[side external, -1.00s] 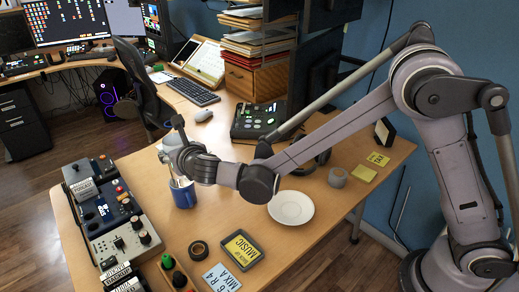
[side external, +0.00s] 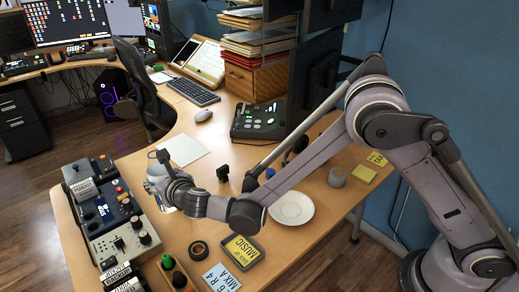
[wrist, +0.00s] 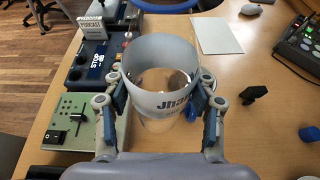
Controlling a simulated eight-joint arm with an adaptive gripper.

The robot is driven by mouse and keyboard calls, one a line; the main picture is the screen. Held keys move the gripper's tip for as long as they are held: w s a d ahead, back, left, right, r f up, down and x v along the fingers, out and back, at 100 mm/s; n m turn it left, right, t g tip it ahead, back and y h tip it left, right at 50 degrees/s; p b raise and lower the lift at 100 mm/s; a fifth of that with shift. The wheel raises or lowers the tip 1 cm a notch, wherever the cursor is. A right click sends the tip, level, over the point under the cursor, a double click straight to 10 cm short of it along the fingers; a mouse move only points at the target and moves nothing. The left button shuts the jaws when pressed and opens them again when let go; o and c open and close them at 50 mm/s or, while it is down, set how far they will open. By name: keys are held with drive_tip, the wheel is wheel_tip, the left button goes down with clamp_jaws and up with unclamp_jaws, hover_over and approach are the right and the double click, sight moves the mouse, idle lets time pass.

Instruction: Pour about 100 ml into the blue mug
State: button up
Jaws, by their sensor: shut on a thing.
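My gripper (wrist: 160,112) is shut on a pale, translucent container (wrist: 165,82) with "Jha" lettering, its open mouth facing up and away in the wrist view. I cannot tell how much liquid is in it. In the side view my gripper (side external: 160,178) is low over the table's left part, beside the mixer, and largely covers the container. The blue mug is not plainly visible in the side view.
A mixer console (side external: 108,208) stands left of my gripper. A small black object (side external: 222,172) stands near white paper (side external: 183,150). A blue curved rim (wrist: 180,6) shows at the wrist view's top.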

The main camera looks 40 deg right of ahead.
wheel_tip(320, 180, down, 8)
drive_tip(key=shift+r, duration=0.1)
idle(0.7)
